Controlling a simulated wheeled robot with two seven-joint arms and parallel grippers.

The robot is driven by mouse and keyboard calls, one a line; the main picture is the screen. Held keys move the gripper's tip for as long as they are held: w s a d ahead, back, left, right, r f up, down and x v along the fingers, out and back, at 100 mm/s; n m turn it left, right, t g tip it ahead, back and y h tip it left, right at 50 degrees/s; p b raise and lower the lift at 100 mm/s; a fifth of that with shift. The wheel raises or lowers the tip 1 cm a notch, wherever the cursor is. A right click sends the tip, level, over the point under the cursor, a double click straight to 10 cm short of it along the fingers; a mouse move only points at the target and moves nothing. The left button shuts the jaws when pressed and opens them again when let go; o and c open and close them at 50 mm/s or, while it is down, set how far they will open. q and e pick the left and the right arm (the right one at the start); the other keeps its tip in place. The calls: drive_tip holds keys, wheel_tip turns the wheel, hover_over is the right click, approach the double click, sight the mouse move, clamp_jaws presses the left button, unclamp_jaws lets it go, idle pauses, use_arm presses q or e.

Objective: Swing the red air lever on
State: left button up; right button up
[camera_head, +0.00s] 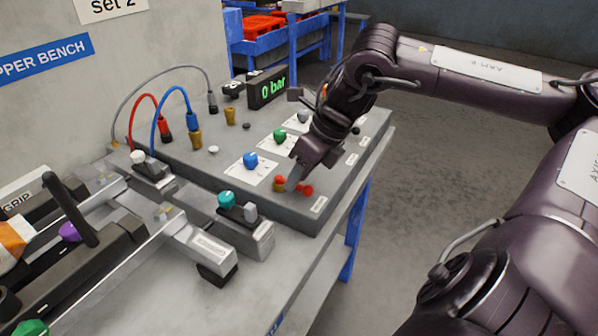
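The red air lever (306,190) is at the near right part of the grey control panel (180,150), beside a brass-coloured fitting. My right arm comes in from the right, and my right gripper (293,178) points down at the lever. Its fingertips are at or just over the lever and hide part of it. I cannot tell whether they touch it or how far apart they are. The display (267,88) at the back of the panel reads 0 bar in green. My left gripper is not in view.
Blue (251,161), green (280,136) and grey (303,116) knobs stand in a row behind the lever. Red and blue hoses (171,91) loop at the panel's left. A teal knob (226,199) sits on the gripper bench in front. Open floor lies to the right.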

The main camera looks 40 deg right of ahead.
drive_tip(key=shift+a+f, duration=0.1)
drive_tip(key=shift+f, duration=0.05)
clamp_jaws()
idle(0.4)
